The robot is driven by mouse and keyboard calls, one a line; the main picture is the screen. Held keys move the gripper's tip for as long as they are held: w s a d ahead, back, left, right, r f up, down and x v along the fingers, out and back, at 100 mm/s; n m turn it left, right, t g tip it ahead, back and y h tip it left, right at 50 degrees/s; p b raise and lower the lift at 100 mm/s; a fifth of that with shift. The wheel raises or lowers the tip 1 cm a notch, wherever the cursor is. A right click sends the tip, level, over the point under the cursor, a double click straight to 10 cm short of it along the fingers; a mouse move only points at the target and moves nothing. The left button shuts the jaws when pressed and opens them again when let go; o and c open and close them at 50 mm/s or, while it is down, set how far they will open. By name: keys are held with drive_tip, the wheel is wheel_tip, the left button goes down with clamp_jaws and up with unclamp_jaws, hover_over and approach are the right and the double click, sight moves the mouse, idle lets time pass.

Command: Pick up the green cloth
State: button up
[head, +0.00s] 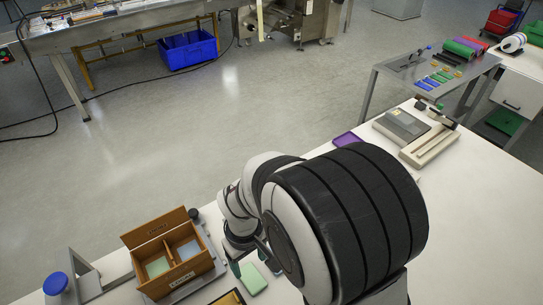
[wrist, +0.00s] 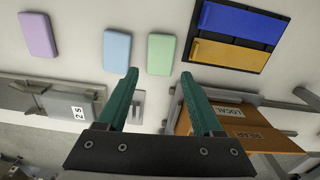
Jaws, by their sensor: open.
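The green cloth (wrist: 162,54) is a flat, pale green rounded rectangle lying on the white worktop. In the head view it (head: 253,280) shows just beside my gripper, partly hidden by my arm. In the wrist view my gripper (wrist: 160,73) has its two teal fingers spread apart with nothing between the tips. The green cloth lies just beyond the tips, roughly in line with the gap. I cannot tell how high the tips are above it.
A light blue cloth (wrist: 117,50) and a purple one (wrist: 38,35) lie left of the green one. A black tray (wrist: 190,60) with blue and yellow pieces is close on its right. A wooden two-compartment box (head: 146,233) stands left of my gripper in the head view.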

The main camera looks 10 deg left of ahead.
sight(251, 278)
wheel_tip(251, 278, down, 8)
drive_tip(key=shift+r, duration=0.1)
drive_tip(key=c, duration=1)
drive_tip(key=shift+o, duration=0.2)
drive_tip(key=shift+r, duration=0.1)
